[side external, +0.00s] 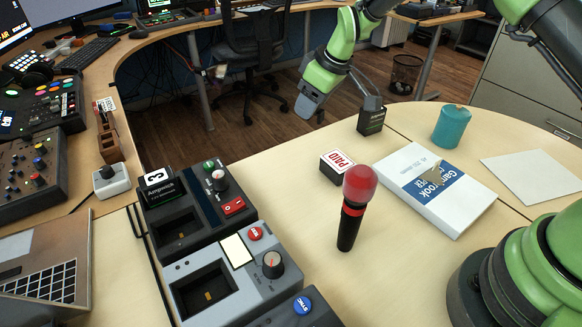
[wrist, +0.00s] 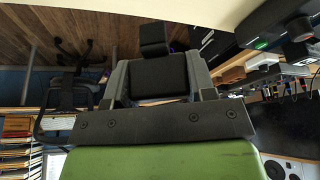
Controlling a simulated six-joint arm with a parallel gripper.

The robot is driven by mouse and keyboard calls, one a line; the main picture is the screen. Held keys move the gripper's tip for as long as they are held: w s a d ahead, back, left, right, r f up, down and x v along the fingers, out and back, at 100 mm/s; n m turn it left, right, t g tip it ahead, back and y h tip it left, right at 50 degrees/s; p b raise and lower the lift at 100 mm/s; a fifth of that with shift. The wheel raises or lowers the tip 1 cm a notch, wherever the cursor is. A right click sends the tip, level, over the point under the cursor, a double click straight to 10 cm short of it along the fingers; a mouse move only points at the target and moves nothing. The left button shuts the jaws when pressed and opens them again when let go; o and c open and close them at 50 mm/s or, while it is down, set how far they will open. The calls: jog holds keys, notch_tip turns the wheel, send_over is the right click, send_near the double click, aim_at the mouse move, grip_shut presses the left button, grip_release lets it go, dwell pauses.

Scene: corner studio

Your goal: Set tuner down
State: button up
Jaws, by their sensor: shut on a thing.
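The tuner appears to be the small black box (side external: 371,120) with pale lettering, at the far edge of the pale table in the side view. My gripper (side external: 373,103) is above it, with its fingers shut on the box's upper part. The box looks upright. I cannot tell whether its bottom touches the table.
A PAID block (side external: 338,166), red-topped microphone (side external: 355,200), white Gamrook box (side external: 435,190) and teal cup (side external: 451,126) stand nearby. Two devices with empty recesses, a black one (side external: 190,215) and a grey one (side external: 225,285), are front left. The tabletop between PAID block and Gamrook box is narrow.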

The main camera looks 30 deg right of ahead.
jog(key=s+a+n+y, duration=0.1)
jog(key=s+a+n, duration=0.25)
jog(key=a, duration=0.75)
jog(key=shift+g, duration=0.4)
jog(key=f, duration=0.5)
jog(key=shift+s+a+f, duration=0.1)
jog(key=shift+a, duration=0.1)
jog(key=shift+f, duration=2.3)
jog(key=shift+f, duration=0.15)
jog(key=o, duration=0.9)
